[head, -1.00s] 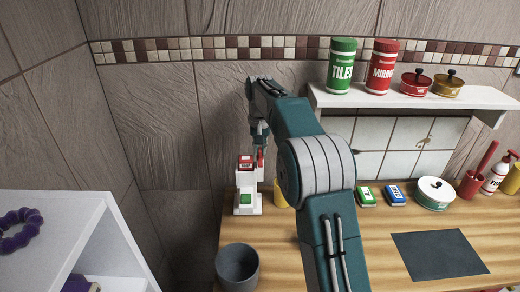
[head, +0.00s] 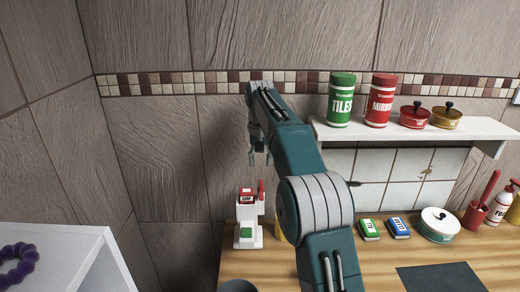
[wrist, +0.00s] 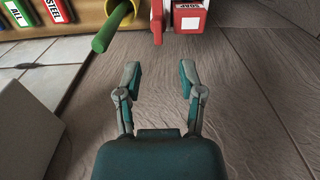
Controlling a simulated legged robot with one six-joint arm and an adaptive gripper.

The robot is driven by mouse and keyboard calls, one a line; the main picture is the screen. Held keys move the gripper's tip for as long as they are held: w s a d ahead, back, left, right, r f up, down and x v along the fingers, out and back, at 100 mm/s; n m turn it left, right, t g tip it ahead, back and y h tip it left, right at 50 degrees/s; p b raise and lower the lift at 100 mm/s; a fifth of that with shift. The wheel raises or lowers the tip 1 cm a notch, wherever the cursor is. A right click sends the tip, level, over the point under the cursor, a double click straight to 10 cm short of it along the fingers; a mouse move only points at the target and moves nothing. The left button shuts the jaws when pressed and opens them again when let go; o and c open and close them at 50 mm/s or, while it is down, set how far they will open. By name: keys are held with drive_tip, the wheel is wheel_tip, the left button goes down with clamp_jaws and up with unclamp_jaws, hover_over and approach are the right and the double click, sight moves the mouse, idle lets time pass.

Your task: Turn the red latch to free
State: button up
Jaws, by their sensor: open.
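The red latch (head: 261,190) is a small upright red lever on the right side of a white dispenser (head: 246,232) with a red top and a green block low on its front. The latch also shows at the top of the wrist view (wrist: 157,22), beside the red top labelled SOAP (wrist: 188,17). My gripper (head: 260,161) is open and empty, above the latch and apart from it. In the wrist view my gripper (wrist: 160,78) has both fingers spread, with only wall tile between them.
A yellow cup (wrist: 117,8) with a green stick (wrist: 110,28) stands close beside the dispenser. A grey cup (head: 237,286) is nearer on the wooden counter (head: 350,270). A shelf (head: 420,131) with canisters is at right; a white cabinet (head: 60,250) is at lower left.

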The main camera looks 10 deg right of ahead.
wheel_tip(320, 180, up, 4)
drive_tip(key=shift+r, duration=0.15)
idle(0.5)
